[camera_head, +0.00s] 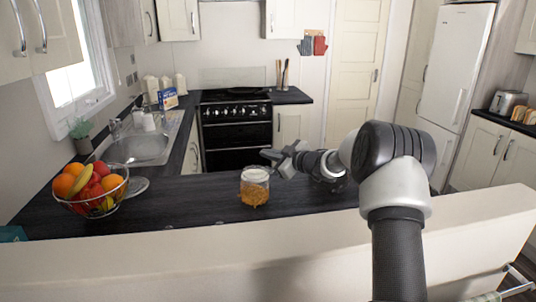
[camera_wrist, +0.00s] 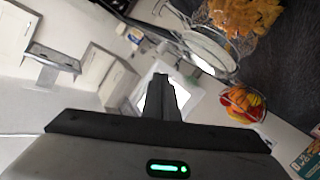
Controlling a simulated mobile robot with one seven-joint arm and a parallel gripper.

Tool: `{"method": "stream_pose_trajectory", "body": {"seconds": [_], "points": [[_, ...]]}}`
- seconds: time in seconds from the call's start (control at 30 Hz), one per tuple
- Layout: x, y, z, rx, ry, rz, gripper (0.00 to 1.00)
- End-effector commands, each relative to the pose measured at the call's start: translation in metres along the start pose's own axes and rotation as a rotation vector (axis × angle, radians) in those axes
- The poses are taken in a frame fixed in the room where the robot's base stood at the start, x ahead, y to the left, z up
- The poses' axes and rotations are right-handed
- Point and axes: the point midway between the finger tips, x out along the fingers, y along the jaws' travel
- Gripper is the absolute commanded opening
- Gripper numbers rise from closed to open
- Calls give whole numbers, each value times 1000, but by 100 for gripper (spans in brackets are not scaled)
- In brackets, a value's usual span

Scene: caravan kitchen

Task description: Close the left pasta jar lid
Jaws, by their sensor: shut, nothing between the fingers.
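A glass pasta jar (camera_head: 255,190) stands upright on the dark counter, orange pasta in its lower part. Its top (camera_head: 255,174) looks pale; whether the lid is open or closed is unclear in the head view. In the wrist view the jar's pasta (camera_wrist: 245,14) shows at the top right, with a pale round rim or lid (camera_wrist: 207,50) and wire beside it. Only one jar is clear in the head view. My gripper (camera_head: 272,156) is just behind and right of the jar's top, apparently apart from it. Its fingers (camera_wrist: 162,82) are together and empty.
A wire fruit bowl (camera_head: 92,190) stands left of the jar; it also shows in the wrist view (camera_wrist: 242,104). A grey round object (camera_head: 137,187) lies beside the bowl. The sink (camera_head: 138,147) and black stove (camera_head: 236,125) are behind. Counter around the jar is clear.

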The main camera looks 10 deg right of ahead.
Motion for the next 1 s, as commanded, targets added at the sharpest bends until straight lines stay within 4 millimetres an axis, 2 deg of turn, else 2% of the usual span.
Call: {"method": "stream_pose_trajectory", "body": {"seconds": [0.33, 0.6, 0.8, 1.0], "points": [[1, 4, 5, 81, -2, -21, 0], [7, -1, 28, 256, -2, -66, 0], [11, -5, 45, 256, -1, -65, 0], [13, -7, 54, 256, 0, -64, 0]]}}
